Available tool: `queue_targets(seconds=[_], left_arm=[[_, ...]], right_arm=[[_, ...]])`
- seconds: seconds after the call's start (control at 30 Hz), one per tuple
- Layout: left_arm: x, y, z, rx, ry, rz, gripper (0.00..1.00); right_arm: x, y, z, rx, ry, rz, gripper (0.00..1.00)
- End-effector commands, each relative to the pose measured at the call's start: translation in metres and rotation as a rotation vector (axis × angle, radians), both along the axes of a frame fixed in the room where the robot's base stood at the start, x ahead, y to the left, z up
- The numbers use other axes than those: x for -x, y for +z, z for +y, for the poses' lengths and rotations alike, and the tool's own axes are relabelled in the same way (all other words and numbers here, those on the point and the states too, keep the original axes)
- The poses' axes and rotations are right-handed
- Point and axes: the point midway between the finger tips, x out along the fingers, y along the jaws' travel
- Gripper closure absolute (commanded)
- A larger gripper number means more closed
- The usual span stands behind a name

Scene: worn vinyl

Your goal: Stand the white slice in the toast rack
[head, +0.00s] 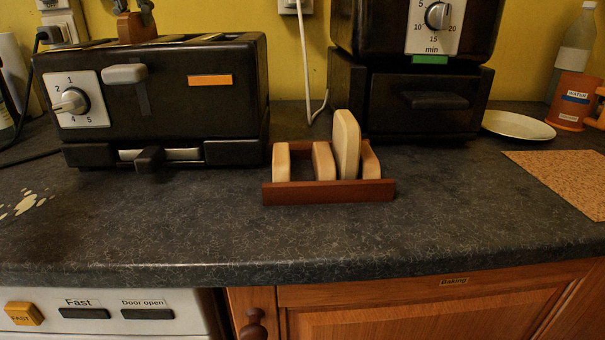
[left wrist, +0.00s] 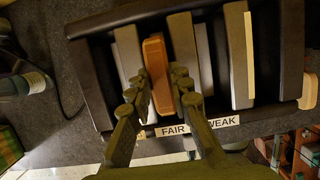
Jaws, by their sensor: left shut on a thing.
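My left gripper (head: 135,6) is above the dark toaster (head: 200,110) at the left of the head view. It is shut on a brown slice (head: 137,28), held upright at the top of the toaster. In the left wrist view the fingers (left wrist: 160,88) close on both sides of the brown slice (left wrist: 155,60), over the slots. The wooden toast rack (head: 330,192) stands on the counter right of the toaster. A tall pale slice (head: 346,145) stands upright in it, between shorter pale dividers. I cannot tell how far the brown slice sits in its slot.
A pale strip (left wrist: 250,60) shows along another slot, beside the "FAIR" and "WEAK" labels. A black oven (head: 420,100) stands behind the rack. A white plate (head: 518,125), an orange mug (head: 572,100) and a cork mat (head: 570,178) are at the right.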

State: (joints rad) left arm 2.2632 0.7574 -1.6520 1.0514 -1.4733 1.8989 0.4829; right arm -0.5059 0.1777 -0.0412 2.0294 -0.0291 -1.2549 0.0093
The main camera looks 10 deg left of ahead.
Motion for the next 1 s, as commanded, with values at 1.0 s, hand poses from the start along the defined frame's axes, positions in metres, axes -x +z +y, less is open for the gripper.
queue_targets(seconds=[1.0], left_arm=[[0.0,0.033,0.0,0.0,0.001,0.0,1.0]], right_arm=[[0.0,0.032,0.0,0.0,-0.001,0.0,0.6]])
